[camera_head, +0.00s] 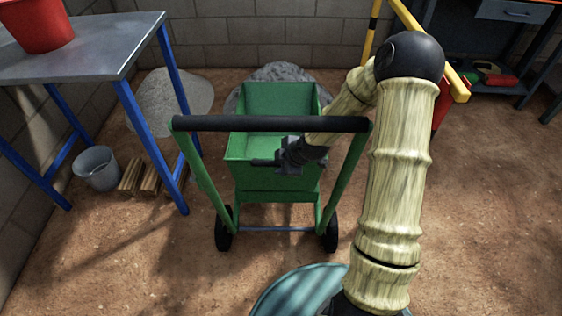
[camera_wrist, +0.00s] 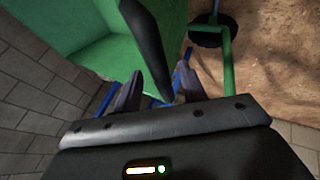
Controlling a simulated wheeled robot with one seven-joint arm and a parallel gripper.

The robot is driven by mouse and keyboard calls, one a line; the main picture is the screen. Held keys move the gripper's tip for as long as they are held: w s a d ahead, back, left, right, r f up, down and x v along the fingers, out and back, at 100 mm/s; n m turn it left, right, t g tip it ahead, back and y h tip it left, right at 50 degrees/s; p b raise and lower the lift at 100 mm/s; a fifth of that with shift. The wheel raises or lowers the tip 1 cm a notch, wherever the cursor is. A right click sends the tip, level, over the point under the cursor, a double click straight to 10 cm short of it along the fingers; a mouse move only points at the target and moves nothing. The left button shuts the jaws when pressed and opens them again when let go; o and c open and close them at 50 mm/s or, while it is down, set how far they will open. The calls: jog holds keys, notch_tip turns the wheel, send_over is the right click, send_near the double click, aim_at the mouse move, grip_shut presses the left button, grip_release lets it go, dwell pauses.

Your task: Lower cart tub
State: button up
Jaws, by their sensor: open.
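The green cart (camera_head: 228,203) stands upright on its wheels in the middle of the head view. Its green tub (camera_head: 275,98) looks empty, with its open top facing up. A black handle bar (camera_head: 220,124) spans the cart's near side on green side arms. My gripper (camera_head: 258,162) is open and points left, just below the bar in the picture, over the tub's near side. In the wrist view, the bar (camera_wrist: 146,40) runs down between my two fingertips (camera_wrist: 158,85). I cannot tell whether they touch it. The tub (camera_wrist: 112,50) fills the upper left there.
A grey metal table (camera_head: 85,58) with blue legs and a red bucket (camera_head: 38,22) stands at left. A metal bucket (camera_head: 97,168) and wood pieces (camera_head: 146,178) lie below. Gravel heaps lie behind. A yellow frame (camera_head: 372,30) stands at right. Ground right of my arm is clear.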

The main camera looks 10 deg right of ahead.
notch_tip(320, 180, up, 10)
jog(key=p, duration=0.4)
jog(key=shift+c, duration=0.3)
jog(key=shift+r, duration=0.1)
jog(key=c, duration=0.4)
jog(key=shift+s+r+p, duration=0.15)
jog(key=shift+r+p, duration=0.4)
jog(key=shift+p, duration=0.1)
jog(key=shift+s+r+p, duration=0.15)
jog(key=shift+r+p, duration=0.4)
jog(key=shift+p, duration=0.05)
grip_shut()
jog(key=s+d+r+m+g+h+p, duration=0.1)
jog(key=s+r+m+p, duration=0.4)
jog(key=r+p, duration=1.1)
jog(key=s+d+r+m+g+h+p, duration=0.1)
jog(key=s+r+m+p, duration=0.5)
jog(key=r+p, duration=1.1)
jog(key=s+d+r+m+g+h+p, duration=0.1)
jog(key=s+r+m+p, duration=0.4)
jog(key=r+p, duration=1.1)
jog(key=s+d+r, duration=0.1)
jog(key=s+r, duration=0.2)
jog(key=r, duration=0.5)
jog(key=shift+s+r+m+h, duration=0.15)
jog(key=shift+s+m+h, duration=0.15)
jog(key=shift+m, duration=0.1)
